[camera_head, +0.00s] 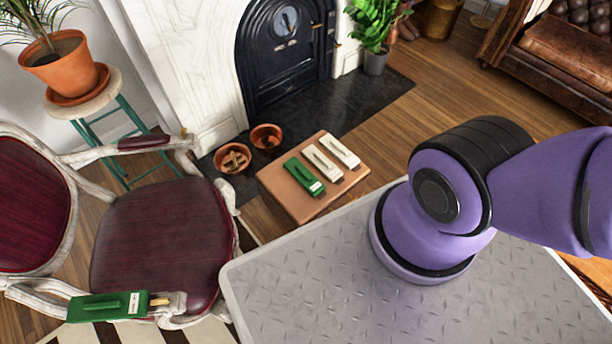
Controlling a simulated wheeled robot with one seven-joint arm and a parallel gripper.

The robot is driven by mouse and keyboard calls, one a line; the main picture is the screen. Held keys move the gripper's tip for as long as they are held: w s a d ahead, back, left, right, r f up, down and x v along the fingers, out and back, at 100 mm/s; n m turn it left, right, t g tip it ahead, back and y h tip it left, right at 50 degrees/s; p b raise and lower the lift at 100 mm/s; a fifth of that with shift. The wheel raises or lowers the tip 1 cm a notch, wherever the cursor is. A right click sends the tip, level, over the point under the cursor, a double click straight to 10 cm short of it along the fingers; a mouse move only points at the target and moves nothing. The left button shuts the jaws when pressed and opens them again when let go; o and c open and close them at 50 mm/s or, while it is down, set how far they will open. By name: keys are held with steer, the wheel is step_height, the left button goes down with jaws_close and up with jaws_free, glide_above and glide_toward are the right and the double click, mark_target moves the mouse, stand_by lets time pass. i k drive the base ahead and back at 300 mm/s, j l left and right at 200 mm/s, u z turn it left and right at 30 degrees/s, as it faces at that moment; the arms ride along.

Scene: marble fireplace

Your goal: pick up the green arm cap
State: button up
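A green, flat, elongated piece (100,307) with a raised green grip and a small white label lies along the near arm of the chair at the lower left. A second green piece (300,179), similar in shape and label, lies on a low brown board (295,207) on the floor near the fireplace. I cannot tell from the picture which of the two is the arm cap. My purple arm shows at the right, but my gripper is out of view.
Two white pieces, one (322,163) beside the green piece and another (340,152), share the board. Terracotta bowls (232,158) sit left of it. The dark-red chair (160,240), a potted plant on a stool (95,105) and my grey platform surround the open floor.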

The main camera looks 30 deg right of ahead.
mark_target(312, 185)
steer(key=u, duration=1.3)
steer(key=l+z, duration=0.45)
steer(key=l, duration=0.2)
steer(key=l+z, duration=0.45)
steer(key=l, duration=0.2)
steer(key=i, duration=0.05)
